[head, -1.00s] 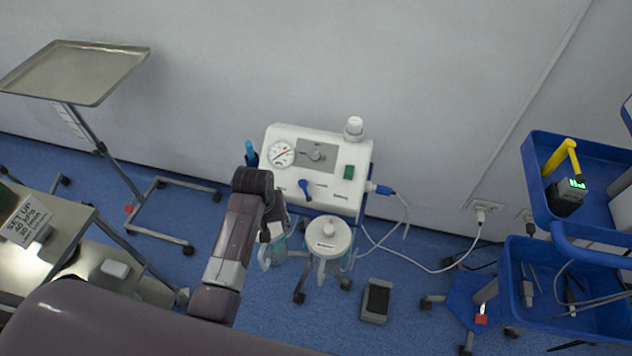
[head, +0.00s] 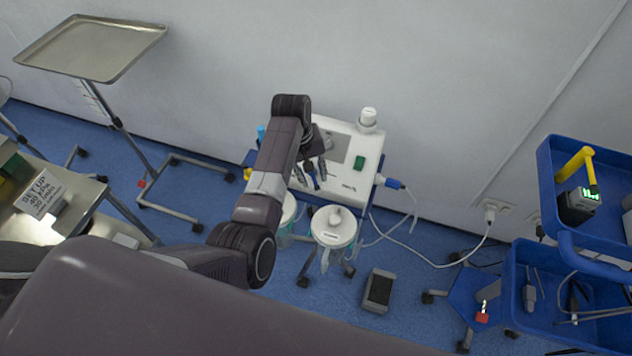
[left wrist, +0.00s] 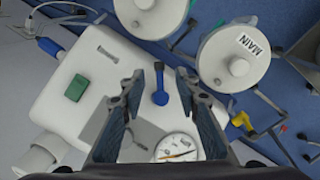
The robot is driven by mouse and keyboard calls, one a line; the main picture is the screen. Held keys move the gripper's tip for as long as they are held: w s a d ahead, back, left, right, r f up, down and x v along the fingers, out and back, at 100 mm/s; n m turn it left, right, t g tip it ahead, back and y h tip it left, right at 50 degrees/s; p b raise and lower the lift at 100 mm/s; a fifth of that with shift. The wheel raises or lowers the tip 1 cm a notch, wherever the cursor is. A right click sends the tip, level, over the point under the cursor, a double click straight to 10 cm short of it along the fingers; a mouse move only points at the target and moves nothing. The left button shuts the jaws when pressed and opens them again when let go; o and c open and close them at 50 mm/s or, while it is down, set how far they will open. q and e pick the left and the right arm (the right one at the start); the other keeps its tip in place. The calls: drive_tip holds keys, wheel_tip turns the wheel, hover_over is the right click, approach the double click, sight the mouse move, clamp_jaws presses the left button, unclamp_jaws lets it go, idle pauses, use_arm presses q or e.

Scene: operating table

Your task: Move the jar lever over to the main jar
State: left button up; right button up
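The jar lever (left wrist: 160,96) is a small blue handle on the white suction unit (left wrist: 75,95). In the left wrist view it lies between the fingers of my left gripper (left wrist: 147,84), with gaps on both sides. The gripper is open and empty. In the head view my left gripper (head: 312,172) is over the unit's front panel. The main jar (left wrist: 222,62), with a pale lid labelled MAIN, is at the upper right of the wrist view; in the head view the arm partly hides it (head: 288,212). The second jar (head: 334,228) stands beside it. My right gripper is not in view.
The pressure gauge (left wrist: 176,148) and a green switch (left wrist: 76,88) are on the same panel. A foot pedal (head: 378,290) lies on the floor. A blue cart (head: 570,300) stands right, a steel tray stand (head: 90,45) left. A white cable (head: 440,268) runs to the wall.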

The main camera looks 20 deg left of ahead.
sight(316, 185)
use_arm(q)
drive_tip(key=shift+w+d+f, duration=0.15)
drive_tip(key=shift+f, duration=1)
drive_tip(key=shift+w+d+f, duration=0.15)
drive_tip(key=shift+f, duration=1)
drive_tip(key=shift+c, duration=0.5)
clamp_jaws()
